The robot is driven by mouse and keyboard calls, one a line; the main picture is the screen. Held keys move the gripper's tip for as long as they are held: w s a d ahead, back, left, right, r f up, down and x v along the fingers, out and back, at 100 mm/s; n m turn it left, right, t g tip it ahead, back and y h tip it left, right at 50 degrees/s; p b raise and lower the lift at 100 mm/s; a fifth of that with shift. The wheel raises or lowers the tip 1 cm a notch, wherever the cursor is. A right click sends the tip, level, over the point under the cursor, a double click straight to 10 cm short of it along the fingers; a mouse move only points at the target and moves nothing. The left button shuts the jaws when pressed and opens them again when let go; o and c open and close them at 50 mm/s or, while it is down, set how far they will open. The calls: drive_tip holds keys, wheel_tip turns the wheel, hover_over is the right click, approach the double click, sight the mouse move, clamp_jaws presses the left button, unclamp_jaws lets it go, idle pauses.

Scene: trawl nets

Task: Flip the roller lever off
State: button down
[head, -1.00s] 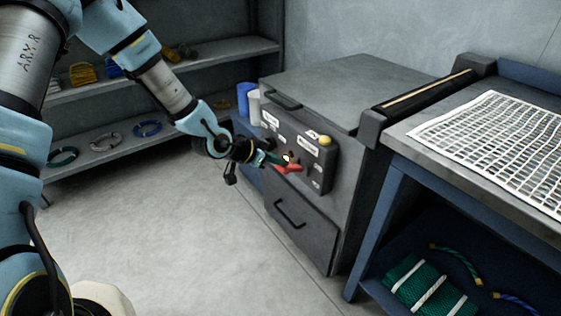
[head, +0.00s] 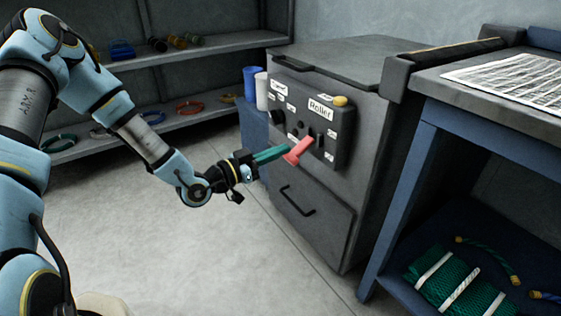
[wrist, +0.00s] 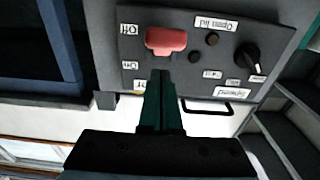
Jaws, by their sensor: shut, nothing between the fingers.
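The red roller lever (head: 298,152) sticks out of the dark control panel (head: 343,140) on the front of the grey machine, below the "Roller" label (head: 320,111). It also shows in the wrist view (wrist: 166,40), where the picture is upside down, near an "Off" label (wrist: 128,29) and an "On" label (wrist: 130,65). My gripper (head: 287,149) has its teal fingers together, with nothing between them. In the wrist view its fingertips (wrist: 162,74) end close to the red handle. I cannot tell whether they touch it. The lever's base is partly hidden.
A black knob (head: 278,117) and a yellow button (head: 340,101) are on the same panel. A drawer (head: 310,200) with a handle is below. A blue-framed table (head: 400,185) stands at right, shelves (head: 190,115) at back left. The floor at left is clear.

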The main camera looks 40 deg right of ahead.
drive_tip(key=shift+d+f+h+b, duration=0.2)
drive_tip(key=shift+f+h+b, duration=0.6)
drive_tip(key=shift+f+b, duration=0.7)
drive_tip(key=shift+r, duration=0.1)
